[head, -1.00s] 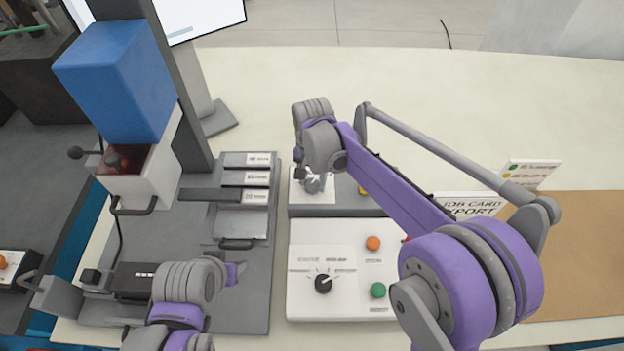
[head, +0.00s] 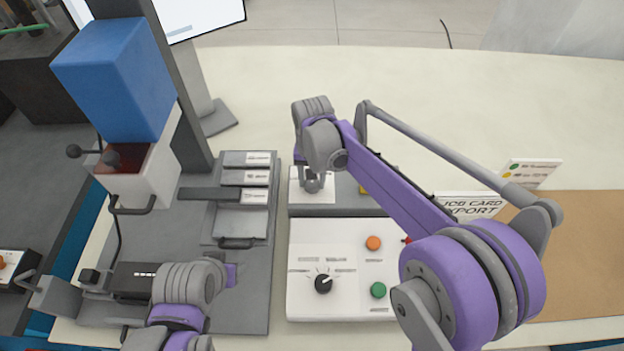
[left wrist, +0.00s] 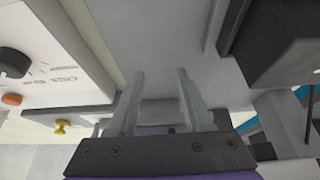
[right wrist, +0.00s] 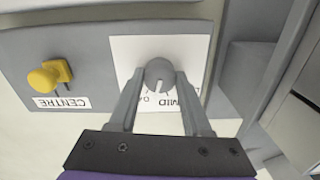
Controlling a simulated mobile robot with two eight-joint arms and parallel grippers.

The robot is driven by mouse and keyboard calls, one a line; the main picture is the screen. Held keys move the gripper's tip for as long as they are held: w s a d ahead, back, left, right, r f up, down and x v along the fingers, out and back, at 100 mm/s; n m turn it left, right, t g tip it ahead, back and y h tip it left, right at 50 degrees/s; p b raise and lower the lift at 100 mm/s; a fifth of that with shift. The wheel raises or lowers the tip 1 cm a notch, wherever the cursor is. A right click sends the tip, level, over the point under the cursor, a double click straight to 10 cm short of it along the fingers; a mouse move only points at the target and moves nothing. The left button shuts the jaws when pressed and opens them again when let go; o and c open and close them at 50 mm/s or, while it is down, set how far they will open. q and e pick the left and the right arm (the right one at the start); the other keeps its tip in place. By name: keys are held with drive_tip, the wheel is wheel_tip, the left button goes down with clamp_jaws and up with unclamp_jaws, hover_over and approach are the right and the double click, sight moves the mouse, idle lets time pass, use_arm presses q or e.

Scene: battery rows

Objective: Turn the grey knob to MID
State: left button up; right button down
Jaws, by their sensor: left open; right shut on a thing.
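The grey knob (right wrist: 159,75) sits on a white plate (right wrist: 125,60) with printed labels, one reading MID, seen upside down in the right wrist view. A pale pointer mark shows on the knob's near side, close to the labels. My right gripper (right wrist: 159,82) has its two fingers on either side of the knob and is shut on it. In the head view the knob is largely hidden by my right gripper (head: 312,185). My left gripper (left wrist: 158,78) is open and empty over the grey base plate (left wrist: 160,40).
A yellow knob (right wrist: 45,78) labelled CENTRE is beside the white plate. The white panel (head: 330,305) in front carries a black knob (head: 323,284), an orange button (head: 373,243) and a green button (head: 378,290). A blue block (head: 118,80) stands at left.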

sight(312, 183)
use_arm(q)
drive_tip(key=shift+s+f, duration=0.1)
drive_tip(key=shift+f, duration=0.3)
use_arm(e)
drive_tip(key=n, duration=0.5)
use_arm(q)
drive_tip(key=shift+b, duration=0.3)
use_arm(e)
drive_tip(key=shift+n, duration=0.4)
drive_tip(key=shift+c, duration=1.7)
unclamp_jaws()
use_arm(q)
drive_tip(key=shift+r+p, duration=0.35)
drive_tip(key=shift+r, duration=0.05)
use_arm(e)
wheel_tip(312, 183, up, 11)
drive_tip(key=shift+s+f, duration=0.15)
